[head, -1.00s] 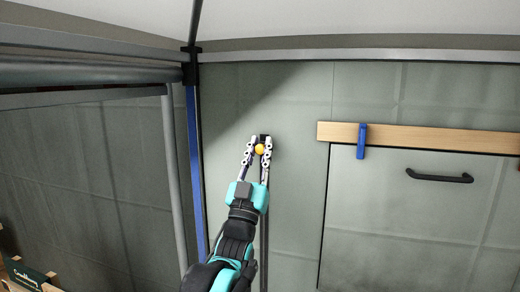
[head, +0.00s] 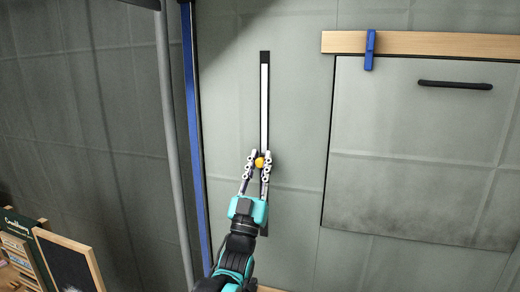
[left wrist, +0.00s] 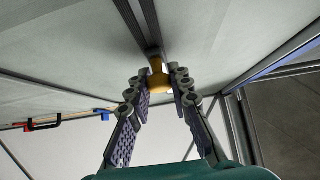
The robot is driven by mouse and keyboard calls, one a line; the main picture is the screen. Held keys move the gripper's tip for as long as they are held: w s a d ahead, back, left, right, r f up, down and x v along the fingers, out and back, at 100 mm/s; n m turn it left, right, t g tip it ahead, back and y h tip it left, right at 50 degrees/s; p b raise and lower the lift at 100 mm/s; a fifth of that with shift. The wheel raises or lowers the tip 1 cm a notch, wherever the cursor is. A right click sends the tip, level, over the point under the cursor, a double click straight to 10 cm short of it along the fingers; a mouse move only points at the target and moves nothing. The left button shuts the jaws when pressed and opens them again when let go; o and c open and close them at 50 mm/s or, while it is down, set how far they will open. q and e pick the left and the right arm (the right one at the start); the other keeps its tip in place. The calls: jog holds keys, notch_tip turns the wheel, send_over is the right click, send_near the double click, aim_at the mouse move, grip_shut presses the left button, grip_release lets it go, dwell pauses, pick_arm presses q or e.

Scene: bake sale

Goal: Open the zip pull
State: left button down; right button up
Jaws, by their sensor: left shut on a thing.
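The zip pull is a small yellow-orange knob (head: 260,162) on a vertical dark zip track in the grey-green wall. My left gripper (head: 259,165) is shut on it, with one finger on each side. Above the pull the track shows a white strip (head: 264,105) between dark edges, up to a black top end. Below the pull the track is mostly hidden behind my gripper and arm. In the left wrist view the yellow pull (left wrist: 158,79) sits between the fingertips, with the dark track (left wrist: 138,22) running away from it. My right gripper is not in view.
To the right, a wooden rail (head: 430,44) with a blue clip (head: 370,50) runs above a panel with a black handle (head: 455,85). A blue post (head: 192,130) and a grey pole stand left of the zip. A framed chalkboard (head: 68,265) stands at lower left.

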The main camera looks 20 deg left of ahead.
pick_arm(q)
notch_tip(320, 180, down, 20)
jog(key=b, duration=1.2)
jog(key=shift+f, duration=0.1)
jog(key=c, duration=1.4)
grip_release()
jog(key=shift+o, duration=0.2)
jog(key=v, duration=1.2)
